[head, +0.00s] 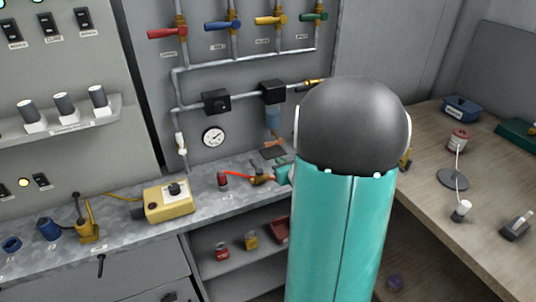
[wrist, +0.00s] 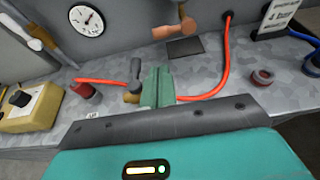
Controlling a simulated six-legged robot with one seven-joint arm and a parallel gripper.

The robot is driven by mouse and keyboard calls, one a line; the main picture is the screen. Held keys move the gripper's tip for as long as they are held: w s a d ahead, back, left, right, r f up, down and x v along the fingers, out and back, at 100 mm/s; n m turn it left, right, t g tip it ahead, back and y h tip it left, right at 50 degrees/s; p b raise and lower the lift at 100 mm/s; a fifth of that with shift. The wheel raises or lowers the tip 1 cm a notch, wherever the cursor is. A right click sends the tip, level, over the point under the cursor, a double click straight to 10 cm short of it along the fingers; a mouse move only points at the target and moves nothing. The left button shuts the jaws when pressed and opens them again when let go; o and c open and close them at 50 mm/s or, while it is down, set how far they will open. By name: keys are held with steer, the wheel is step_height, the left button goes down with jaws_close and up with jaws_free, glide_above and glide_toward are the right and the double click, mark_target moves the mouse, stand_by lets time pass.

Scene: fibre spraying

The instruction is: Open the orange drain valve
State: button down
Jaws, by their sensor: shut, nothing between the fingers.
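The orange drain valve (wrist: 174,30) has an orange lever pointing left. It hangs at the back wall above a dark square plate (wrist: 186,48) in the bench. In the head view the orange valve (head: 274,143) is below a blue filter bowl (head: 272,118). My gripper (wrist: 157,72) has teal fingers, shut and empty. It is low over the bench, in front of and below the orange valve, apart from it. In the head view the gripper (head: 284,174) is partly hidden by my own arm.
A brass valve with a grey lever (wrist: 135,75) sits just left of my fingers. A red hose (wrist: 222,70) passes on the right. A red fitting (wrist: 82,89) and yellow box (wrist: 30,108) are left. A gauge (head: 213,136) is on the wall.

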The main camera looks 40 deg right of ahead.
mark_target(274, 143)
steer(key=x, duration=1)
